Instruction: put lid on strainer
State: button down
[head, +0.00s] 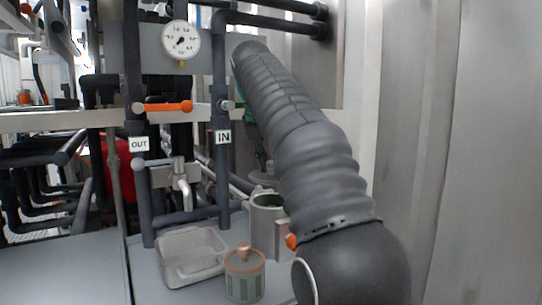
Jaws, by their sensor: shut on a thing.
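The strainer (267,217) is a grey upright vessel standing on the grey bench, to the left of my arm. Its top is open and shows a greenish inside. A grey rounded piece that looks like the lid (262,178) is just above and behind the strainer's rim, apart from the opening as far as I can see. My gripper (262,160) is mostly hidden behind my dark sleeved arm, and its fingertips are not clear. It is shut on what appears to be the lid. A teal part shows beside the sleeve.
A greenish canister with a copper-coloured top and knob (245,274) stands in front of the strainer. An empty grey tray (192,256) lies to its left. Dark vertical pipes marked OUT and IN, a gauge (180,40) and an orange lever (168,106) are behind. A metal wall closes the right.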

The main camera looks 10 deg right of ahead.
aim_at(269, 175)
jog(key=shift+f, duration=2.4)
jog(key=shift+f, duration=0.25)
jog(key=c, duration=0.8)
grip_release()
jog(key=v, duration=1)
jog(key=shift+r, duration=0.3)
jog(key=shift+s+a+r, duration=0.2)
jog(key=shift+s+r, duration=0.1)
jog(key=shift+r, duration=0.25)
